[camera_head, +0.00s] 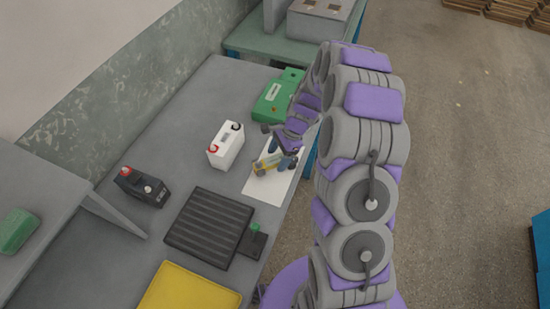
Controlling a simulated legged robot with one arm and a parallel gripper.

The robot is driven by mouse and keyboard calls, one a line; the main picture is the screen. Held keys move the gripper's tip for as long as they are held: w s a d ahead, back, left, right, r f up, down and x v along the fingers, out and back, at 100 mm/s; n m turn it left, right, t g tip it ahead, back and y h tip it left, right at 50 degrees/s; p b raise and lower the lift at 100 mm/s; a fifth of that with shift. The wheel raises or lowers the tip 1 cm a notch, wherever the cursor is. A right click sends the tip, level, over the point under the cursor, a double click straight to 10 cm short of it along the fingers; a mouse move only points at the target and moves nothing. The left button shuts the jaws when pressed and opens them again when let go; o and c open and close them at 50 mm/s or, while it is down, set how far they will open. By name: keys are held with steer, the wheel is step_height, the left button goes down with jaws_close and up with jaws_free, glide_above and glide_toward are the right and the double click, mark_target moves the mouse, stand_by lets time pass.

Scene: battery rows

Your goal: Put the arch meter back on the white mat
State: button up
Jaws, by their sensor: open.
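The white mat (264,190) lies flat on the grey bench, left of my arm. A small yellow and blue-grey thing (268,162), which looks like the arch meter, is over the mat and seems to rest on it. My gripper (275,146) is open right at this thing, its dark fingers close to or touching it. The gripper and arm hide part of the mat and the thing, so I cannot tell whether the fingers are around it.
A white battery (225,148) stands just left of the mat. A black battery (142,187), a black ribbed tray (208,226), a yellow tray (187,291) and a green case (277,97) are also on the bench. A small dark block with green (252,241) sits near the front edge.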

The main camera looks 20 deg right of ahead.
steer(key=s+a+p+v, duration=0.1)
steer(key=p+v, duration=0.2)
steer(key=v, duration=0.7)
steer(key=s+a+r+n+h, duration=0.1)
steer(key=s+a+r+n, duration=0.2)
steer(key=s+r+n, duration=0.45)
steer(key=s+r+n+h, duration=0.1)
steer(key=s+r+n, duration=0.3)
steer(key=s, duration=0.9)
steer(key=s+a+r+n+g+h, duration=0.1)
steer(key=s+r+n, duration=0.3)
steer(key=s, duration=0.9)
step_height(320, 180, up, 2)
steer(key=shift+s+r+n+h, duration=0.1)
steer(key=shift+s+n+h, duration=0.25)
steer(key=shift+h, duration=0.45)
steer(key=shift+a, duration=0.1)
